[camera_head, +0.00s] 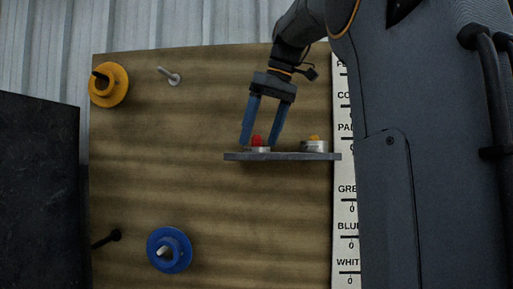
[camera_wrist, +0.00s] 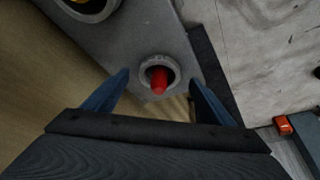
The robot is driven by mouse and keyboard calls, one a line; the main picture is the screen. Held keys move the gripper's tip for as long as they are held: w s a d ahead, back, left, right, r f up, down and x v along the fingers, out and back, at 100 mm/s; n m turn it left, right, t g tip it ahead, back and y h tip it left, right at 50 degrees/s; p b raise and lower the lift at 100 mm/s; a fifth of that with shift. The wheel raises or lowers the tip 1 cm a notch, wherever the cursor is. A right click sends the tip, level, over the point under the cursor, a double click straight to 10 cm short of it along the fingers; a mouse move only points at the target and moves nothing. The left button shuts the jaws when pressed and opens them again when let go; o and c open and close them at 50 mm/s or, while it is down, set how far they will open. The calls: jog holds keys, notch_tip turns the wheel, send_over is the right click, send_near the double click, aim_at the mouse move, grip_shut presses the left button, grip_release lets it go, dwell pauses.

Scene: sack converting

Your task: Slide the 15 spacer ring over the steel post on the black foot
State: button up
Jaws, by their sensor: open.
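A grey spacer ring (camera_head: 263,150) sits around a red peg (camera_head: 256,141) at the left end of a grey shelf; the ring also shows in the wrist view (camera_wrist: 146,64). My gripper (camera_head: 260,144) is open, its blue fingers on either side of this ring; I cannot tell if they touch it. A second grey ring (camera_head: 316,147) sits around a yellow peg at the shelf's right end. No number is readable on either ring. A light steel-coloured post (camera_head: 166,72) stands on a light grey foot at the upper left. A dark post (camera_head: 102,241) on a black foot stands at the lower left.
A yellow disc (camera_head: 119,88) with a dark post and a blue disc (camera_head: 157,238) with a light post are on the wooden board (camera_head: 200,200). The shelf (camera_head: 285,156) juts out across the board. A dark panel (camera_head: 38,190) borders the left; labels (camera_head: 347,205) line the right.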

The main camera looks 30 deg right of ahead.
jog(key=shift+w+f, duration=0.25)
jog(key=shift+f, duration=0.4)
jog(key=c, duration=1.2)
jog(key=shift+c, duration=0.4)
jog(key=shift+r, duration=0.1)
